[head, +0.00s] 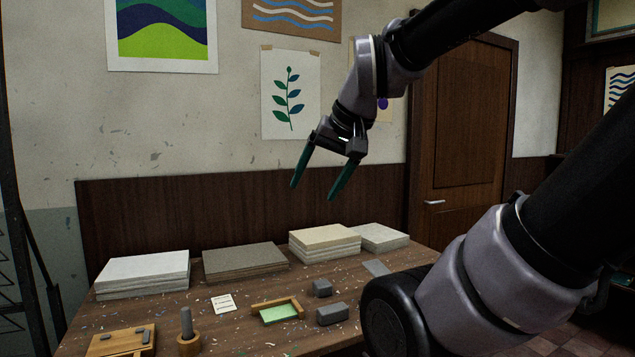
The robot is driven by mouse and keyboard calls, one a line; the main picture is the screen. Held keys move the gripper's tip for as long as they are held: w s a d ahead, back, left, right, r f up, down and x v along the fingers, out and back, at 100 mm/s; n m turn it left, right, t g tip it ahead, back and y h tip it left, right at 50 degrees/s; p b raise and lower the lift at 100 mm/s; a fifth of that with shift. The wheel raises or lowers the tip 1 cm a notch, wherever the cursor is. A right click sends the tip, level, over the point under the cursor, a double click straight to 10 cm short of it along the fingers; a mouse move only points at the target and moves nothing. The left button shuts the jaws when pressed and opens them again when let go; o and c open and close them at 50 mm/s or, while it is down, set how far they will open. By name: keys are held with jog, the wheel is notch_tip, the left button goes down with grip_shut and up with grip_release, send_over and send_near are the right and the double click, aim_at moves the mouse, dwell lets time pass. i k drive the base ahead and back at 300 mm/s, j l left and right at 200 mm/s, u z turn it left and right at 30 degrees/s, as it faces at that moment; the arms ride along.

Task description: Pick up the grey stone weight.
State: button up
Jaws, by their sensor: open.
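Two dark grey blocks lie on the wooden table (230,338) in the head view. One is a smaller block (322,287), and the other is a longer block (332,313) just in front of it. Either could be the grey stone weight; I cannot tell which. My gripper (313,192) is open and empty, its two green fingers apart and pointing down. It is well above the table, in front of the wall and apart from both blocks.
Stacks of paper or board (325,243) line the table's back. A wooden tray with a green inside (278,312) is left of the blocks. A grey upright rod in a round wooden base (188,345) stands farther left, near a wooden board (120,343). A flat grey plate (376,267) lies behind the blocks.

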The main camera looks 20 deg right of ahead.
aim_at(323, 288)
jog(key=j+z, duration=0.75)
jog(key=j, duration=0.2)
jog(key=j+z, duration=0.4)
